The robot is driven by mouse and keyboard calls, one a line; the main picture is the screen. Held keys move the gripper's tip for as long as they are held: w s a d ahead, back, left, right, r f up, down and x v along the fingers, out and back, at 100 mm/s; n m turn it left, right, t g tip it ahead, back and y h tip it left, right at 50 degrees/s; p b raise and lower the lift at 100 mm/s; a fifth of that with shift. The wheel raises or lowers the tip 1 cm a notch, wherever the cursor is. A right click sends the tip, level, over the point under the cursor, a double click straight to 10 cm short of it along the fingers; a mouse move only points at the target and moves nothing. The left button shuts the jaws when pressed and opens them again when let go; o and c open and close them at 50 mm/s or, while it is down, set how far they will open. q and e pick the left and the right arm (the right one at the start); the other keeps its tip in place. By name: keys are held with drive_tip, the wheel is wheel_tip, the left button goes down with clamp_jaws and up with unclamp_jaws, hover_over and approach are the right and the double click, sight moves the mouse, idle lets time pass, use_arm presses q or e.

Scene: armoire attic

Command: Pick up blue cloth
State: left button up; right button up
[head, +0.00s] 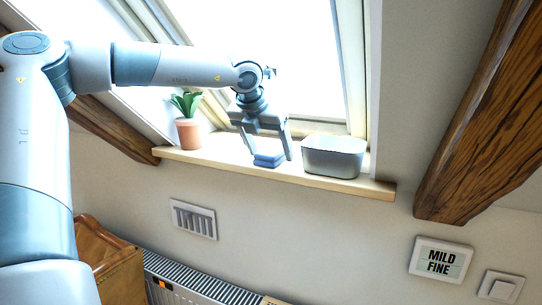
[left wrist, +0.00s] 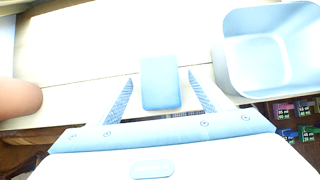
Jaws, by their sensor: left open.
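The blue cloth (head: 268,160) is a small folded block lying on the wooden window sill (head: 225,158). In the left wrist view the cloth (left wrist: 160,82) appears as a pale blue rounded rectangle. My left gripper (head: 268,152) is open above the sill, with its fingers pointing down on either side of the cloth. In the left wrist view the gripper's fingertips (left wrist: 160,78) stand apart, with a visible gap on each side between finger and cloth. My right gripper is in neither view.
A grey open bin (head: 333,158) stands on the sill close to the right of the cloth. A potted plant (head: 188,125) stands to the left. Behind is the window frame; a wooden beam (head: 480,110) slopes at the right. A radiator (head: 200,283) is below.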

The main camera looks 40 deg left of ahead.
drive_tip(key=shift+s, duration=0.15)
use_arm(q)
drive_tip(key=c, duration=1.1)
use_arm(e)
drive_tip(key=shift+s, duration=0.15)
use_arm(q)
drive_tip(key=shift+r, duration=0.1)
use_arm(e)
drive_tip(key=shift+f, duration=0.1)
